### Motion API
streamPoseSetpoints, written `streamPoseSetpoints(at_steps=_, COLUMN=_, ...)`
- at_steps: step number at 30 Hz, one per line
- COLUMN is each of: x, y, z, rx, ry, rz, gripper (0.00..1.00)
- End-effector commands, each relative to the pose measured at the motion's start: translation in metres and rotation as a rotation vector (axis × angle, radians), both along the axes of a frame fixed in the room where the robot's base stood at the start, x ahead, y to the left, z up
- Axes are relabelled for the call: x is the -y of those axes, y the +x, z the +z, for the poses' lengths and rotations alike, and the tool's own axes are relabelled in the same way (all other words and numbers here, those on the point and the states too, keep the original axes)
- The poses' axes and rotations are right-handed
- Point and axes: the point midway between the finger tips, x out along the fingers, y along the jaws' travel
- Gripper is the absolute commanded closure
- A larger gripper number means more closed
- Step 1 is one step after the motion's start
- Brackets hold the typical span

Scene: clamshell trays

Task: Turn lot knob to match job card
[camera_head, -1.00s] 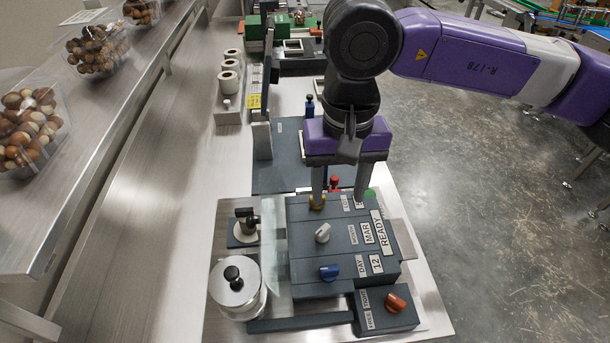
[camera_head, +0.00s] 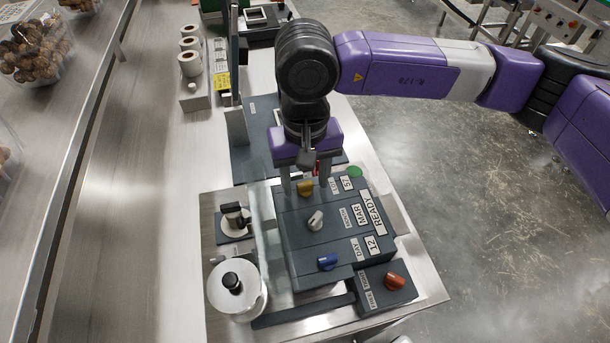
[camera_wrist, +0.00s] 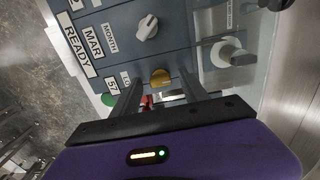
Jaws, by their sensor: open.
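The yellow lot knob (camera_head: 305,189) sits at the far end of a dark control box (camera_head: 290,240). It also shows in the wrist view (camera_wrist: 160,77). The lot window (camera_head: 346,183) beside it seems to read 57. My gripper (camera_head: 306,186) points down with its fingers open, one on each side of the yellow knob. In the wrist view the knob lies between the fingertips (camera_wrist: 160,80), with gaps visible. I cannot pick out a legible job card; a small yellow label (camera_head: 222,81) stands by the label rolls.
The box also carries a white month knob (camera_head: 315,221), a blue day knob (camera_head: 327,262) and windows reading MAR, 12 and READY. An orange knob (camera_head: 394,281) is on a nearby box.

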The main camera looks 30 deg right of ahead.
Motion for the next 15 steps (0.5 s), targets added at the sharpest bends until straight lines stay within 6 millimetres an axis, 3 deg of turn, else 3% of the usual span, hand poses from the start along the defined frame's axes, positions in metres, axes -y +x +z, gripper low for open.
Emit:
streamPoseSetpoints(at_steps=10, x=0.0002, y=-0.0001, z=-0.0047, rx=0.0, ry=0.0, rz=-0.001, gripper=0.5)
streamPoseSetpoints(at_steps=15, x=0.0001, y=0.0, z=-0.0045, rx=0.0, ry=0.0, rz=-0.001, gripper=0.84)
